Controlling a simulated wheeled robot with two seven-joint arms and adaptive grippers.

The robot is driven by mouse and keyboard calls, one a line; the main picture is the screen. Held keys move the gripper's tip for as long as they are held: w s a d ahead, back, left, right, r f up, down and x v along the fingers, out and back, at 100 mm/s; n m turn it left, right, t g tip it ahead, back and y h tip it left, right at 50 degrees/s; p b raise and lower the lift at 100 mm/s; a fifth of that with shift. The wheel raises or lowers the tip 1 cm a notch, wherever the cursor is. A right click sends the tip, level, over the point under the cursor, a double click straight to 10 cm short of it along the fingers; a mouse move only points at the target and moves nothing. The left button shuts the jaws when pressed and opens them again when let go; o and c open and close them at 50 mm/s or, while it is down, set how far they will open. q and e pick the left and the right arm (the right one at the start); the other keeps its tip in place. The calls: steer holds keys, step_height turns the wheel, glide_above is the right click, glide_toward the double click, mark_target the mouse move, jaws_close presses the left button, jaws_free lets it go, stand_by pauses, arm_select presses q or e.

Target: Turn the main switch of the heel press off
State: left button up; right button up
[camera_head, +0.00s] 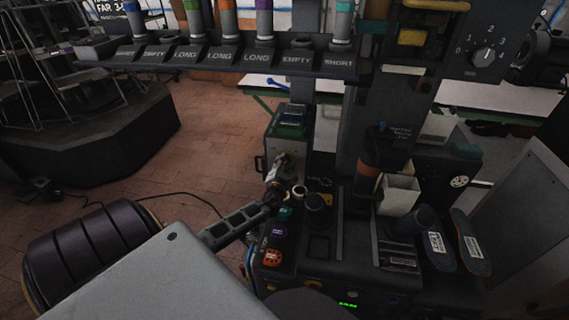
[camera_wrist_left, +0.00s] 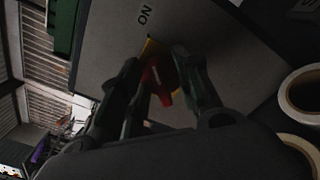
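The main switch has a red handle (camera_wrist_left: 158,82) on a yellow plate (camera_wrist_left: 151,48), mounted on a grey panel (camera_wrist_left: 105,45) with an "ON" label (camera_wrist_left: 145,14), in the left wrist view. My left gripper (camera_wrist_left: 157,62) is open, with one dark finger on each side of the red handle. I cannot tell whether either finger touches it. In the head view my left gripper (camera_head: 277,178) reaches the front of the grey switch box (camera_head: 283,150), and hides most of the switch. My right gripper is not in view.
Tape rolls (camera_wrist_left: 301,90) lie close to the right of the gripper. The press column (camera_head: 385,110) stands right of the box. A rack of labelled tubes (camera_head: 220,56) hangs above. A dial (camera_head: 487,54) is at upper right. Insoles (camera_head: 470,243) lie at right. Open floor is left.

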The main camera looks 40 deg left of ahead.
arm_select(q)
steer(key=shift+w+a, duration=0.15)
steer(key=shift+w, duration=0.1)
steer(key=shift+c, duration=0.6)
jaws_close()
